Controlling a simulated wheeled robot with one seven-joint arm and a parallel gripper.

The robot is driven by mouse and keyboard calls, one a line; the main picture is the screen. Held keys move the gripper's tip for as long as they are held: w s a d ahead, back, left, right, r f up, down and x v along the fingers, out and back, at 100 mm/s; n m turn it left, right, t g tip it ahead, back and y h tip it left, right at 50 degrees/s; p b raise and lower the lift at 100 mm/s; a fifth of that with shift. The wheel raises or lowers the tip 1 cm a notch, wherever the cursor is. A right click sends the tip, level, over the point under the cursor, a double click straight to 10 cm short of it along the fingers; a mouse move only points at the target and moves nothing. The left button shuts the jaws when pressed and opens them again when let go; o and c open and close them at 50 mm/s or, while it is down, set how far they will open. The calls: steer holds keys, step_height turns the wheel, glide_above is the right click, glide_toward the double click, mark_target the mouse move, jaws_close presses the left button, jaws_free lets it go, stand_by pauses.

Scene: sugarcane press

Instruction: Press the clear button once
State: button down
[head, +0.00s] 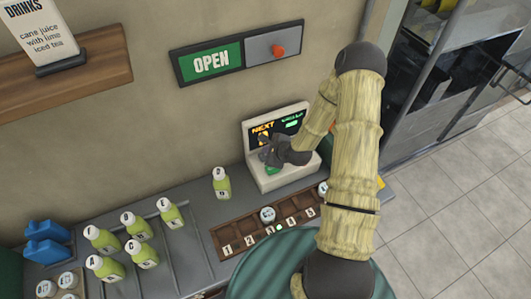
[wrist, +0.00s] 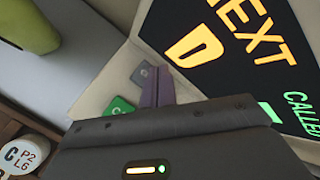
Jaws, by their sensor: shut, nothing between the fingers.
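The console (head: 285,172) stands against the wall at the back of the counter, its screen reading NEXT with a D. In the wrist view the screen (wrist: 225,45) also shows CALLED in green. Below it are a small grey button (wrist: 139,74), its label mostly hidden, and a green button (wrist: 117,106) showing a C. The grey one may be the clear button; I cannot read it. My gripper (wrist: 157,82) is shut and empty, its fingertips right beside the grey button; contact cannot be told. In the head view my gripper (head: 267,153) is over the console's sloped front, near the green button (head: 272,170).
A bottle (head: 221,184) stands left of the console. Several lettered bottles stand further left. An OPEN sign (head: 211,62) hangs above.

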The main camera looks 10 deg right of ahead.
steer(key=shift+r, duration=0.1)
step_height(320, 180, up, 5)
steer(key=p, duration=0.4)
stand_by(0.4)
stand_by(0.8)
steer(key=s+r+n+g+h+b, duration=0.1)
steer(key=s+r+n+g+h, duration=0.2)
steer(key=s+r+n, duration=1.7)
steer(key=r+n+g, duration=0.1)
steer(key=n+g, duration=0.1)
steer(key=shift+a+g+h+b, duration=0.25)
steer(key=shift+g+h+b, duration=0.05)
steer(key=shift+g+b, duration=0.1)
steer(key=shift+s, duration=0.1)
